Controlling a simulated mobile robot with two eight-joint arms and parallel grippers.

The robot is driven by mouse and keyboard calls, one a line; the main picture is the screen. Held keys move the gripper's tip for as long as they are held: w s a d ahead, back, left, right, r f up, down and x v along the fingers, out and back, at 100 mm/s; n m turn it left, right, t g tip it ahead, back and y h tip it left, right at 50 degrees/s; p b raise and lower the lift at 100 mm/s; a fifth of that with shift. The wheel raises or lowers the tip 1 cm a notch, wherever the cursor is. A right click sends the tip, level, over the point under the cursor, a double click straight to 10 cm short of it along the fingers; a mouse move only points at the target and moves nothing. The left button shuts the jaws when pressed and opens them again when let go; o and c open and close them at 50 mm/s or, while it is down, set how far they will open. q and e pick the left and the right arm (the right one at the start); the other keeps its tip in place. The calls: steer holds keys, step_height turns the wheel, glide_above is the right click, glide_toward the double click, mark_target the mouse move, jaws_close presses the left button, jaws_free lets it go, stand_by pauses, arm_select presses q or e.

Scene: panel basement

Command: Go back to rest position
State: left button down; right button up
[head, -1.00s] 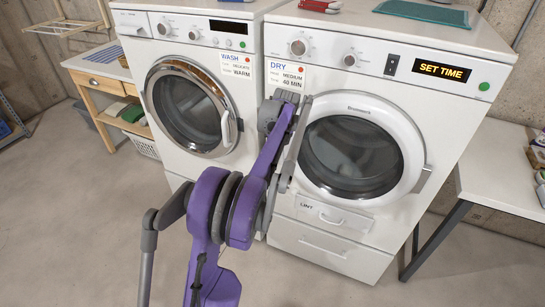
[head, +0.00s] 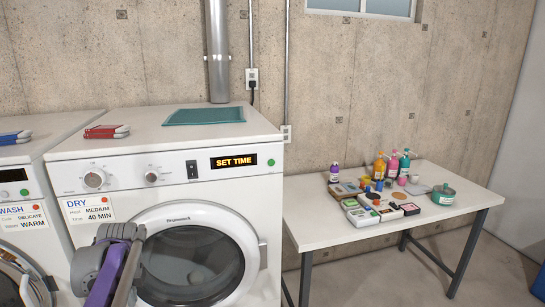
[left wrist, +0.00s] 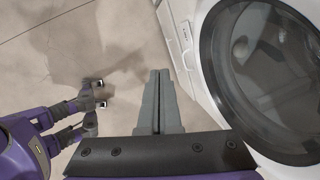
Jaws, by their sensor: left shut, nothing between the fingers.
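My left gripper (head: 122,232) is in front of the dryer (head: 170,170), at the lower left of the head view, near the left side of the round door (head: 195,262). In the left wrist view its two grey fingers (left wrist: 159,78) are together, with nothing between them, and the dryer door (left wrist: 270,75) is to their right. The dryer door looks closed. My right gripper is not in the head view. Another purple and grey arm (left wrist: 75,115) of mine shows at the left of the left wrist view.
The washer (head: 30,190) stands left of the dryer. A white table (head: 320,225) at the right holds bottles and small boxes. Floor (head: 400,285) is free below it.

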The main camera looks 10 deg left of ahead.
arm_select(q)
steer(key=s+d+f+n+t+h, duration=0.1)
steer(key=s+d+n, duration=0.3)
steer(key=d, duration=0.5)
steer(key=s+d+f+n+t, duration=0.1)
steer(key=s+d+n, duration=0.3)
steer(key=d, duration=0.5)
steer(key=s+d+f+n+t+h+p, duration=0.1)
steer(key=s+d+f+n, duration=0.5)
steer(key=s+d, duration=0.3)
steer(key=shift+s+f+n+t+h+p, duration=0.3)
steer(key=shift+s+f+n+t, duration=0.1)
steer(key=shift+n, duration=0.4)
